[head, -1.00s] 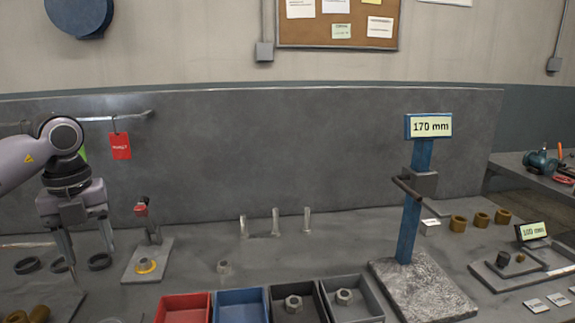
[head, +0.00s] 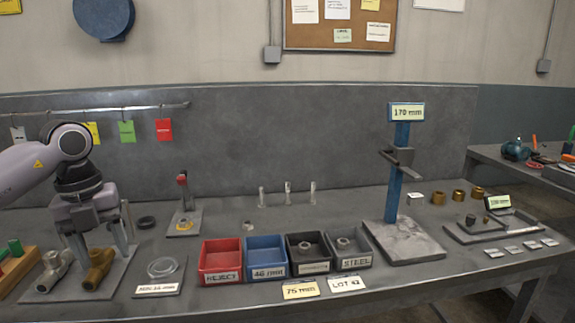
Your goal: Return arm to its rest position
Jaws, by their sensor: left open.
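My left arm (head: 45,158) comes in from the left edge. Its gripper (head: 102,255) points down over the left part of the bench, with its two fingers spread and nothing between them that I can make out. My right gripper is not in view.
A red bin (head: 221,272), a blue bin (head: 266,268) and two dark bins with nuts stand at the bench's middle. A blue gauge post (head: 396,185) marked 170 mm stands to their right.

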